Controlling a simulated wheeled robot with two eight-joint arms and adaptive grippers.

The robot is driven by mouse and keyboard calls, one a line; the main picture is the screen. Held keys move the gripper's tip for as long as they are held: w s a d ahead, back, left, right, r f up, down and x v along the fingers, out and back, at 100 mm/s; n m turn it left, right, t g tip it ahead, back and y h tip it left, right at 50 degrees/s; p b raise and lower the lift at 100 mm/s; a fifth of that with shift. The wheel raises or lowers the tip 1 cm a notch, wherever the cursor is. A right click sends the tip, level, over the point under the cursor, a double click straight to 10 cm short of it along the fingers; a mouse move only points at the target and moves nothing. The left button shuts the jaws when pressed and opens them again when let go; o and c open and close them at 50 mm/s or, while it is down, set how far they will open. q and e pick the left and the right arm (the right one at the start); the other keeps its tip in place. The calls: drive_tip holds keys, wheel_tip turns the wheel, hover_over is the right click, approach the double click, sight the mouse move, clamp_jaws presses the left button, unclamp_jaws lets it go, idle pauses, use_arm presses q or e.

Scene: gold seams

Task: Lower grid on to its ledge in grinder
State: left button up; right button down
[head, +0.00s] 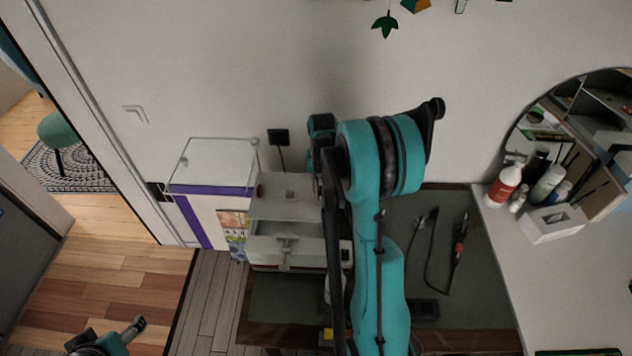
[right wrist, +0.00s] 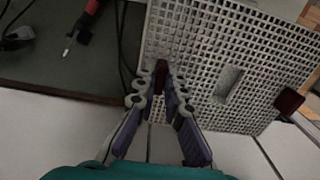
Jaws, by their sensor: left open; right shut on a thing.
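The grid (right wrist: 228,50) is a pale plate with many square holes and a rectangular slot, filling much of the right wrist view. My right gripper (right wrist: 164,80) is shut on a dark red tab at the grid's near-left edge; a second dark red tab (right wrist: 288,102) is free at the right. In the head view the grinder (head: 288,252) is a whitish box on the bench, with the grid (head: 285,187) at its top, partly behind my right arm. The ledge is hidden, and I cannot tell whether the grid touches it. My left gripper (head: 108,341) is open and empty, low at the left.
A glass-topped case with a purple band (head: 208,191) stands left of the grinder. A red-handled tool (head: 459,250) with a cable lies on the dark mat (head: 480,310) at right.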

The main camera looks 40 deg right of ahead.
sight(320, 199)
drive_tip(key=shift+a+f+b, duration=0.1)
drive_tip(key=shift+f+b, duration=0.3)
drive_tip(key=shift+f, duration=0.3)
drive_tip(key=shift+f+b, duration=1.1)
drive_tip(key=shift+f, duration=0.75)
drive_tip(key=shift+b, duration=0.4)
drive_tip(key=shift+f+b, duration=1.9)
drive_tip(key=shift+f, duration=0.3)
idle(1.0)
drive_tip(key=c, duration=1.5)
unclamp_jaws()
drive_tip(key=shift+c, duration=0.2)
drive_tip(key=shift+r, duration=0.15)
